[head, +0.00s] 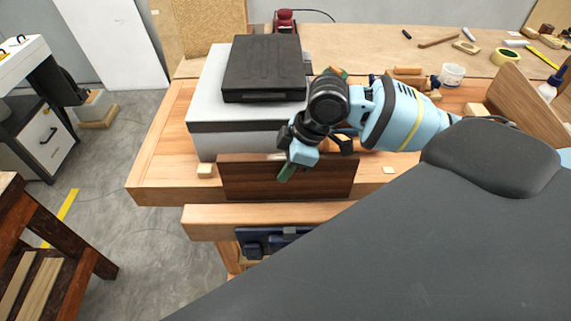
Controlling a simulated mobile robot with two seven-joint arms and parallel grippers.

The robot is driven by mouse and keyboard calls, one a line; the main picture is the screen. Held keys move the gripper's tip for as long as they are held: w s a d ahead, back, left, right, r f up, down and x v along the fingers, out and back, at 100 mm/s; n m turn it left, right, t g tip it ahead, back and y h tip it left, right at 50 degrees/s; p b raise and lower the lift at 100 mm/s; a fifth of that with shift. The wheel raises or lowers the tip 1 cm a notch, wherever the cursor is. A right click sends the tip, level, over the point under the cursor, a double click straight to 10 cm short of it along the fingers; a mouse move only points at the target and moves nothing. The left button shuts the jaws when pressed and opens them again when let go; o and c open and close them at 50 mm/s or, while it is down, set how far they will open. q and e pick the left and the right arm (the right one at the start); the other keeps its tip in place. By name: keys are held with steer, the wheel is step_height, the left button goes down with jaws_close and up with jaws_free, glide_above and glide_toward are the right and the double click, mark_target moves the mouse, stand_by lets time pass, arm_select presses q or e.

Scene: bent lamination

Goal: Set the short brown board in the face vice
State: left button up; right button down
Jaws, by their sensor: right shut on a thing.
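The short brown board (242,182) stands on its long edge, upright, at the front of the workbench. My right gripper (290,166) is shut on the board's top edge near its middle, with one green-tipped finger on the near face. The face vice shows as a wooden front jaw (204,222) with blue metalwork (255,246) below it. The board stands just behind this jaw. Its lower edge meets the jaw's top line in the picture, so I cannot tell how deep it sits in the gap. My left gripper is not in view.
A grey box (207,115) with a black case (262,68) on top stands close behind the board. Small wood blocks (205,170) lie on the bench (155,170). Tape (503,57) and a cup (452,75) are at the back right. The bench's front left corner is clear.

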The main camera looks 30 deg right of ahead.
mark_target(286, 184)
steer(key=shift+f, duration=3.05)
stand_by(3.1)
steer(key=c, duration=1)
jaws_free()
steer(key=shift+f, duration=0.15)
steer(key=shift+o, duration=1.2)
